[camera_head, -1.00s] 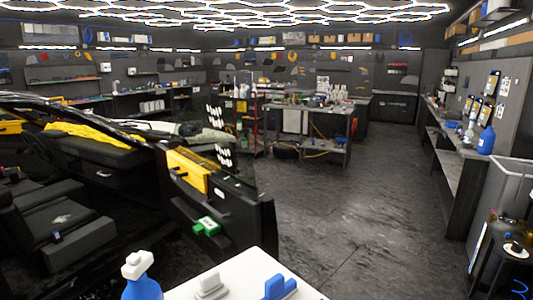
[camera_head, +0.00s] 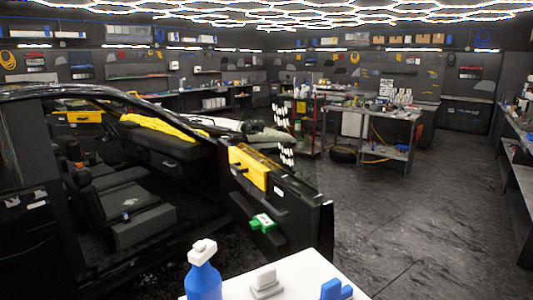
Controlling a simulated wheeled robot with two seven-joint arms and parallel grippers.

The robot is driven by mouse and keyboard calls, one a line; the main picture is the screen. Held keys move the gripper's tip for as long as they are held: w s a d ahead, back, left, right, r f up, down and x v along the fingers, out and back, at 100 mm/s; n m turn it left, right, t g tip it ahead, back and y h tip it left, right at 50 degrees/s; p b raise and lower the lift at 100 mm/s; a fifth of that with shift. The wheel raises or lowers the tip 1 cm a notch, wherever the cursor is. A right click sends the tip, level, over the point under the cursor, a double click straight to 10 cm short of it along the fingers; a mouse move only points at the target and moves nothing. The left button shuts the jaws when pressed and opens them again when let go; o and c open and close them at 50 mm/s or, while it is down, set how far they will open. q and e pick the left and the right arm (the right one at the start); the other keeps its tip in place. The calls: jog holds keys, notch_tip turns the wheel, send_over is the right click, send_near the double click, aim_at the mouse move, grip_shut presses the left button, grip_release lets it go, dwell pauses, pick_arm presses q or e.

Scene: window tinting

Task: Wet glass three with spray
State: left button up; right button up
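A blue spray bottle (camera_head: 204,273) with a white head stands upright at the left corner of a white table top (camera_head: 305,279) at the bottom of the head view. The black car (camera_head: 80,165) fills the left side, its door (camera_head: 285,215) swung open towards the middle. A window pane is hard to make out above the door; I cannot tell which glass is number three. Neither of my grippers shows in this view.
A white-grey tool (camera_head: 265,283) and a blue tool (camera_head: 334,290) lie on the white table top. A green object (camera_head: 262,223) sits on the door. A metal workbench (camera_head: 372,130) stands further back. The dark floor (camera_head: 420,215) on the right is clear.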

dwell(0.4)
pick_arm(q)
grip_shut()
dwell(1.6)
